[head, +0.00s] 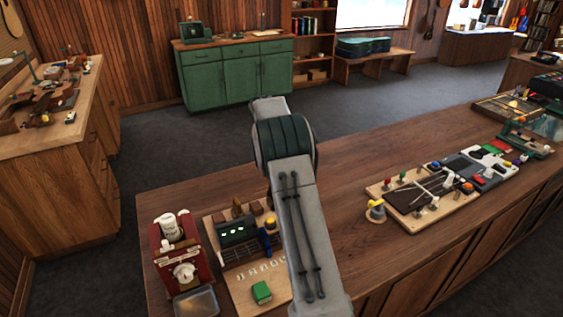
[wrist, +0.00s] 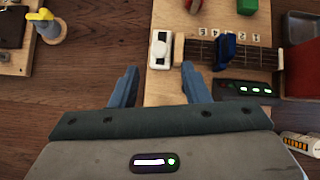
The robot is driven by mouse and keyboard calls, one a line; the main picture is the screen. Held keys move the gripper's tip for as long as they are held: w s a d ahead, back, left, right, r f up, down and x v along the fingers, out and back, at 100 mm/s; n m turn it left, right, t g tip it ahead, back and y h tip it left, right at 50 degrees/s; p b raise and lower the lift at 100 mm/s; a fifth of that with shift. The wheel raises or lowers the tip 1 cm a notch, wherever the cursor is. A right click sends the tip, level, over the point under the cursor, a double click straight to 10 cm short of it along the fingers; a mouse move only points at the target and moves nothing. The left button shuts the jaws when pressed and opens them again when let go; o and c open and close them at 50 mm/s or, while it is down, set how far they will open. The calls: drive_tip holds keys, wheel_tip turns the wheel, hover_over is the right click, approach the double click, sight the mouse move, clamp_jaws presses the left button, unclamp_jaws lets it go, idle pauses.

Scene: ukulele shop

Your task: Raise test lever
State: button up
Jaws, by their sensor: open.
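A white switch block with a dark inset (wrist: 160,49), perhaps the test lever, sits on the edge of a light wooden board (wrist: 223,17). In the wrist view it lies just ahead of and between the blue fingers of my gripper (wrist: 160,68). My gripper is open, with nothing between its fingers; contact with the block cannot be told. In the head view my arm hides my gripper and the block. Beside the block is a fretted neck (wrist: 262,50) with a blue clamp (wrist: 228,50). A black unit with green lights (wrist: 246,88) is next to it.
A green block (head: 261,292) lies on the board. A red machine (head: 178,254) stands left of it, with a grey tray (head: 196,303) in front. The counter between is clear.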

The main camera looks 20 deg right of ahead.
drive_tip(key=shift+p+v, duration=1.15)
drive_tip(key=shift+v, duration=1.6)
